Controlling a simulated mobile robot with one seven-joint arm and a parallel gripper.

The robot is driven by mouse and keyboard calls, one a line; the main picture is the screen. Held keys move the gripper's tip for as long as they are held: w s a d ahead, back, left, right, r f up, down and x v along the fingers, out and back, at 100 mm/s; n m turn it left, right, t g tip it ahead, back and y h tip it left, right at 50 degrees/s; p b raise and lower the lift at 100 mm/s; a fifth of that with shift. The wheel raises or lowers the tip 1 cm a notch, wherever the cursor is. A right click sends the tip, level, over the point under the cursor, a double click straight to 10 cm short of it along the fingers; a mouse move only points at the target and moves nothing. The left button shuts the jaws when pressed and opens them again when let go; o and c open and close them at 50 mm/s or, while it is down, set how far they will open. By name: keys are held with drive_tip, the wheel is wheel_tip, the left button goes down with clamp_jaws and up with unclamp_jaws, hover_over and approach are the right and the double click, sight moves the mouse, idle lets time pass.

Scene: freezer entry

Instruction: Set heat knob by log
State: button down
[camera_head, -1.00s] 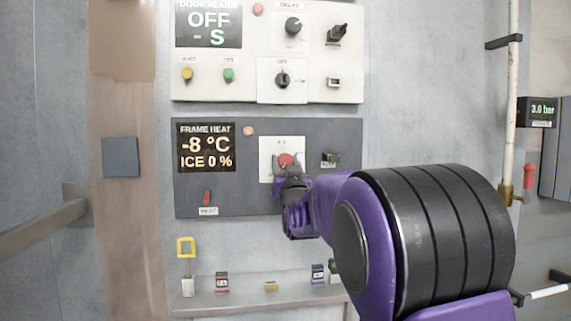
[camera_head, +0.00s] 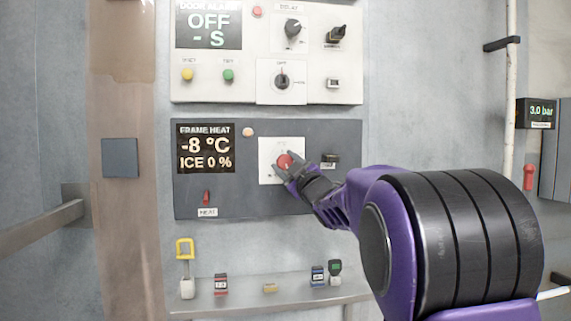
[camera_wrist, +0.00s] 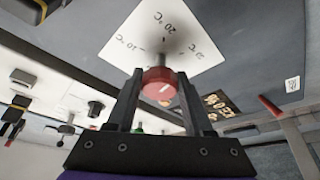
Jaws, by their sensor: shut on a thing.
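The red heat knob (camera_head: 284,161) sits on a white square plate (camera_head: 268,178) on the dark grey FRAME HEAT panel (camera_head: 240,196). The display (camera_head: 206,148) reads -8 °C and ICE 0 %. My gripper (camera_head: 287,169) is shut on the knob, reaching in from the lower right. In the wrist view the knob (camera_wrist: 160,88) sits between both fingertips, with a pale line on its face. The plate (camera_wrist: 183,22) there shows 20 °C and other °C marks around the knob, partly too small to read. The knob's exact setting is hard to tell.
A red HEAT switch (camera_head: 207,197) is at the panel's lower left, and a black switch (camera_head: 330,159) is right of the knob. The white door alarm panel (camera_head: 215,92) is above. A shelf (camera_head: 240,303) with small items is below. A pipe (camera_head: 508,110) runs at right.

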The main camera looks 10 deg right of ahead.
drive_tip(key=n+g+p, duration=0.1)
drive_tip(key=n, duration=0.2)
drive_tip(key=n+g+y+p, duration=0.1)
drive_tip(key=n, duration=0.2)
drive_tip(key=shift+r+y, duration=0.2)
drive_tip(key=shift+y, duration=0.1)
idle(0.3)
drive_tip(key=shift+c, duration=1.4)
unclamp_jaws()
drive_tip(key=shift+f, duration=0.1)
drive_tip(key=shift+f, duration=0.1)
